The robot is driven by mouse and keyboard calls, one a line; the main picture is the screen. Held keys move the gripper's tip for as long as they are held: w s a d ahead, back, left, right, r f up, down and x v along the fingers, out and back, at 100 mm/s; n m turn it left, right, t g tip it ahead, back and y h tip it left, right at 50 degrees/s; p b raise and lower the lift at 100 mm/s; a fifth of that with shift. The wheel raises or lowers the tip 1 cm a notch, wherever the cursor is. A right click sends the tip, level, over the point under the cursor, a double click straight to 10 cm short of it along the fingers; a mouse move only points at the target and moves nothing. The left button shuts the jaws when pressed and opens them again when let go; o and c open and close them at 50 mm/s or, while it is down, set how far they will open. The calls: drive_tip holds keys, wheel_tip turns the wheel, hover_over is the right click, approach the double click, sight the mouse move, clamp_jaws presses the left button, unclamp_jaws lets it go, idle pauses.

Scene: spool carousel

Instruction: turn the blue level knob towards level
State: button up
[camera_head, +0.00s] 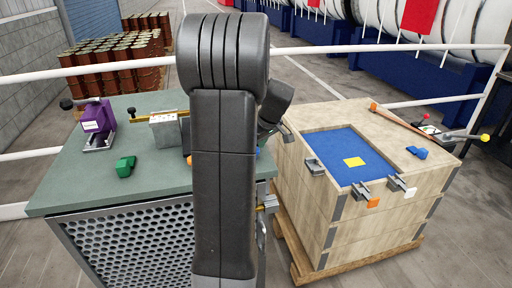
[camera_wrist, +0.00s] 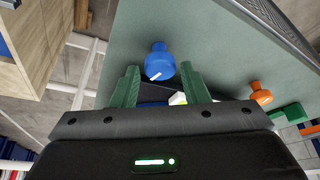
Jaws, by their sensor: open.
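The blue level knob (camera_wrist: 160,62) shows in the wrist view, with a short white mark on its lower end. My gripper (camera_wrist: 159,77) has its two green fingers spread, one on each side of the knob's lower end. I cannot tell whether either finger touches the knob. A dark body and a small white piece (camera_wrist: 178,99) lie between the fingers, partly hidden by my gripper. In the head view my own arm hides the gripper and most of this part of the green bench top (camera_head: 70,185).
An orange knob (camera_wrist: 260,94) and a green block (camera_wrist: 287,113) lie right of my gripper. A purple device (camera_head: 97,120) and a green piece (camera_head: 125,166) stand on the bench. A wooden crate (camera_head: 300,205) with latches stands to the right. White railings (camera_head: 30,153) run behind.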

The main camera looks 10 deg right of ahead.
drive_tip(key=v, duration=1.2)
drive_tip(key=shift+s+r, duration=0.2)
drive_tip(key=shift+r, duration=0.05)
drive_tip(key=x, duration=1.3)
drive_tip(key=shift+w+f, duration=0.2)
drive_tip(key=shift+f, duration=0.15)
